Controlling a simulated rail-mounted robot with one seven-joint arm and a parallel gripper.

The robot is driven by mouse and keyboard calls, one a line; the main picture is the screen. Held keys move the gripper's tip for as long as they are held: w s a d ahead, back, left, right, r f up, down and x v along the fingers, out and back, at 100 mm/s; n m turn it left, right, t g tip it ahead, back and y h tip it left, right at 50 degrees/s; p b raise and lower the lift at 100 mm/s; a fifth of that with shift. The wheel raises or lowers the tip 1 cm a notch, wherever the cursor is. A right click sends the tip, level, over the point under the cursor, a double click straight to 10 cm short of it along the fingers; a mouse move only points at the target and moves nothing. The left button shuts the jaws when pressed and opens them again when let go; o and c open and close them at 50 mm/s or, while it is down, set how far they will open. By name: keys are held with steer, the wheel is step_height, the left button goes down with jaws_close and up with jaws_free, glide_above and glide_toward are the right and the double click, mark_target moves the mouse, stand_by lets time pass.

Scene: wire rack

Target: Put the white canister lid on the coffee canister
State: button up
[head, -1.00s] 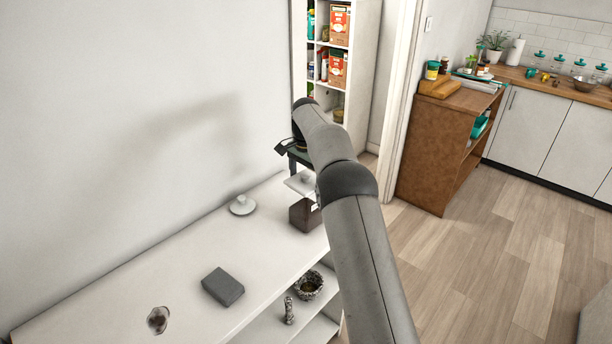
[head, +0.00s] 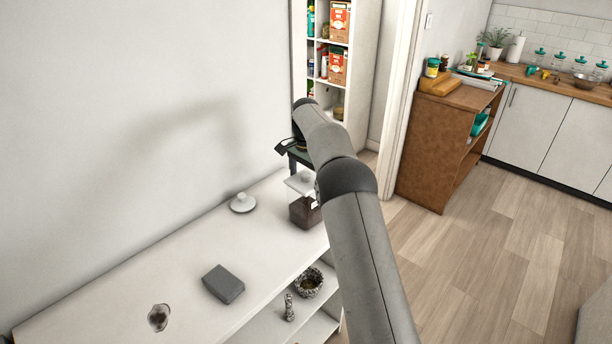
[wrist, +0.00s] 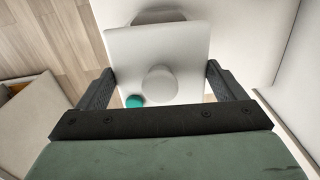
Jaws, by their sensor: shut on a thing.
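The white canister lid (wrist: 158,55) is a square plate with a round knob. In the wrist view it lies between the two dark fingers of my gripper (wrist: 160,78), which bear on its side edges. In the head view the lid (head: 299,184) is at the top of the coffee canister (head: 305,213), a clear square jar with dark coffee in its lower part. My gripper (head: 301,170) is partly hidden behind my arm. I cannot tell whether the lid touches the canister's rim.
A round white lid with a knob (head: 243,203) lies left of the canister on the white unit (head: 190,262). A grey box (head: 223,284) and a marbled dish (head: 158,318) are nearer. A patterned bowl (head: 309,283) stands on the lower shelf. The wall is close behind.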

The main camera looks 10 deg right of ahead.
steer(key=shift+f, duration=0.15)
stand_by(0.7)
steer(key=o, duration=1.2)
steer(key=shift+o, duration=0.2)
steer(key=shift+r+p, duration=0.65)
steer(key=shift+r, duration=2.85)
